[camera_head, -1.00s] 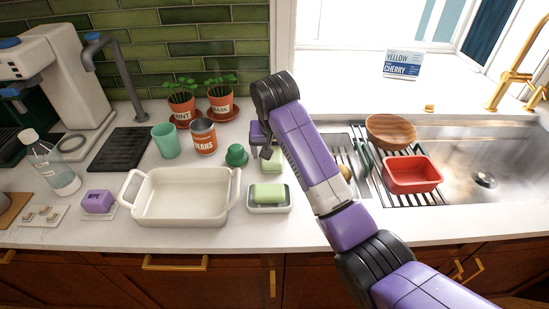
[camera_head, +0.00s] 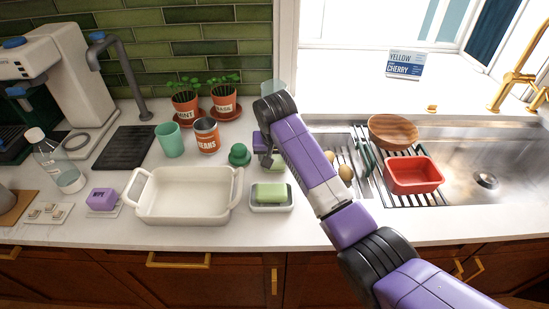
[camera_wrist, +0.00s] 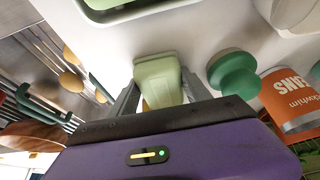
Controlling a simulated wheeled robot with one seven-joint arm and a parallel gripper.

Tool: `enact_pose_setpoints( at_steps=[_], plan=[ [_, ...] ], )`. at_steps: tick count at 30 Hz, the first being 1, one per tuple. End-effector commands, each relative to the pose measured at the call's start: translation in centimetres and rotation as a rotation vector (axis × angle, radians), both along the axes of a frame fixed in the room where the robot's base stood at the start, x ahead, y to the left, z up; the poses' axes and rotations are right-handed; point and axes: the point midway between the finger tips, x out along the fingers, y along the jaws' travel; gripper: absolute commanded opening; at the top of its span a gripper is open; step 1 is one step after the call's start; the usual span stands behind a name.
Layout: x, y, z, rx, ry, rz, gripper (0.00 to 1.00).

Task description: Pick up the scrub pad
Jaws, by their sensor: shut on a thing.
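The light green block that I take for the scrub pad (camera_wrist: 160,78) is between my gripper's two fingers in the wrist view. My gripper (camera_wrist: 157,92) is shut on it. In the head view my gripper (camera_head: 271,160) is low over the counter behind the white dish, and part of the pad (camera_head: 279,162) shows beside it. I cannot tell whether the pad touches the counter. My wrist and arm hide some of the area around it.
A white dish (camera_head: 284,208) with another light green block (camera_head: 270,192) stands just in front. A green knobbed object (camera_head: 239,155), a beans can (camera_head: 207,137) and a white baking dish (camera_head: 183,211) are to the left. The sink rack (camera_head: 408,199) holds a red tub (camera_head: 414,177).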

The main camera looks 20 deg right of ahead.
Motion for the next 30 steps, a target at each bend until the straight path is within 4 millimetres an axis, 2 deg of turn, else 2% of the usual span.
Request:
enact_pose_setpoints(
  at_steps=[1, 2, 10, 14, 20, 30],
  plan=[
    [0.0, 0.0, 0.0, 0.0, 0.0, 0.0, 0.17],
    [0.0, 0.0, 0.0, 0.0, -0.001, 0.0, 0.1],
    [0.0, 0.0, 0.2, 0.0, -0.001, 0.0, 0.1],
    [0.1, 0.0, 1.0, 0.0, -0.003, 0.0, 0.1],
    [0.1, 0.0, 3.6, 0.001, -0.004, 0.0, 0.1],
    [0.1, 0.0, 10.0, -0.001, -0.005, 0.0, 0.1]
  ],
)
